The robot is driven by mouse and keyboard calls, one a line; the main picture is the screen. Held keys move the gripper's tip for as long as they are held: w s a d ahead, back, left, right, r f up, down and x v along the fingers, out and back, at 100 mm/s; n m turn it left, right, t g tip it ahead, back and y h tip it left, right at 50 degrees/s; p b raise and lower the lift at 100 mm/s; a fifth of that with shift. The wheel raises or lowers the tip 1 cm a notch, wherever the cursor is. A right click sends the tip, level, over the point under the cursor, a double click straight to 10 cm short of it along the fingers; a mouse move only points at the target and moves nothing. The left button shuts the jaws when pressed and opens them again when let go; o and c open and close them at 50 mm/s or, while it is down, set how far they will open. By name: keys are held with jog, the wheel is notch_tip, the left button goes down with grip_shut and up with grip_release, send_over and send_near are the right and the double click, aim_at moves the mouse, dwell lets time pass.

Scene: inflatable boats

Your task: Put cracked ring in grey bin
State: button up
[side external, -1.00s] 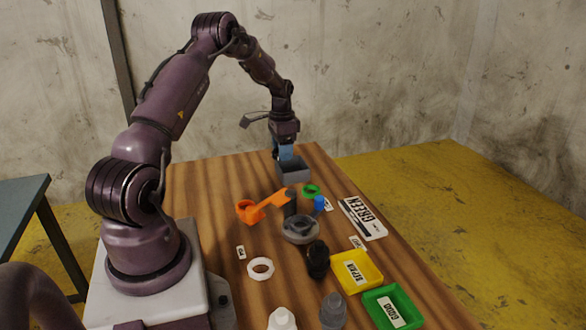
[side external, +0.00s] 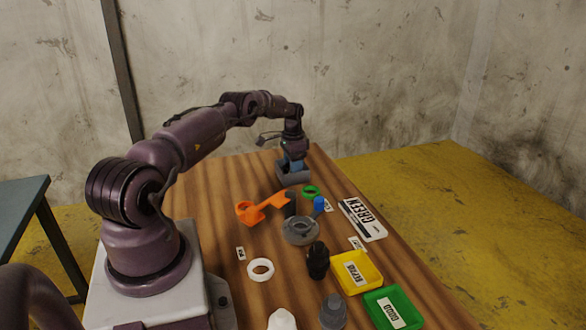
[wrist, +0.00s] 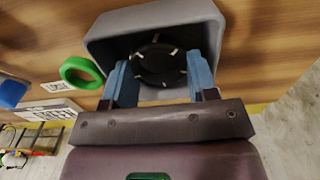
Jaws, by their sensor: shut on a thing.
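The grey bin (side external: 293,178) stands at the far end of the wooden table; in the wrist view its open top (wrist: 110,38) faces me. My gripper (side external: 292,164) is down at the bin's mouth, its blue fingertips partly hidden by the bin wall. In the wrist view my gripper (wrist: 158,78) has its fingers on either side of a dark round ring (wrist: 158,65) with short pale marks, probably the cracked ring. The fingers are shut on it, and it shows within the bin's outline. The ring's height above the bin floor is unclear.
A green ring (side external: 311,191), a blue piece (side external: 319,204), an orange tool (side external: 262,208) and a grey round part (side external: 300,231) lie nearer. A white ring (side external: 260,269), yellow tray (side external: 357,272) and green tray (side external: 392,308) are further forward. The table's left side is clear.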

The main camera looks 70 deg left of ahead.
jog(key=shift+f, duration=0.8)
jog(key=shift+f, duration=0.15)
jog(key=o, duration=0.6)
